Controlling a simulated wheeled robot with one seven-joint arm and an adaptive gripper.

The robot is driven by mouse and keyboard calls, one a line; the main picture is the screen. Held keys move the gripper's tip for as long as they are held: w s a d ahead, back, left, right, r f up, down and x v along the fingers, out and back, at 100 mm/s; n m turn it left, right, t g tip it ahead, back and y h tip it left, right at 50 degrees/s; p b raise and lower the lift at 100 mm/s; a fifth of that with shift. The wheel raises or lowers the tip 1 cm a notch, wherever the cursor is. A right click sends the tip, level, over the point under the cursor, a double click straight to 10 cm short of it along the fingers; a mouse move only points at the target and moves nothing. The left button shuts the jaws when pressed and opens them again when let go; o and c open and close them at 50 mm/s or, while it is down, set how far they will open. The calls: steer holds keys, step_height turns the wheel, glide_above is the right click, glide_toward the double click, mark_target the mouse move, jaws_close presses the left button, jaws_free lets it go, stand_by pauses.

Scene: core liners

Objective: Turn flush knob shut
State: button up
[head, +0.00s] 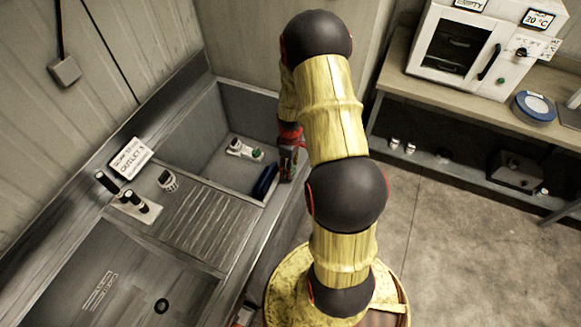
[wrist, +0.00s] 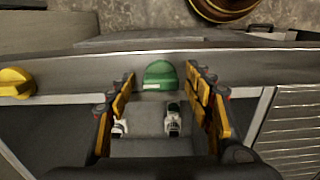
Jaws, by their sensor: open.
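A green knob (wrist: 159,76) with a pale strip along its lower edge sits on the grey front rim in the wrist view. A yellow knob (wrist: 16,83) sits on the same rim at the far left of that view. No lettering is legible, so I cannot tell which one is the flush knob. My gripper (wrist: 161,88) is open, with one finger on each side of the green knob; I see no clear contact. In the head view my gripper (head: 290,152) is mostly hidden behind my arm, at the basin's right edge, and neither knob is visible.
A metal sink (head: 190,128) holds a small white and green item (head: 245,150) and a blue item (head: 265,182). A labelled sign (head: 130,158) and bottles (head: 133,203) stand at its left. A bench with a white oven (head: 470,50) is at right; open floor lies between.

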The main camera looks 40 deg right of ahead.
steer(key=c, duration=0.3)
steer(key=c, duration=0.9)
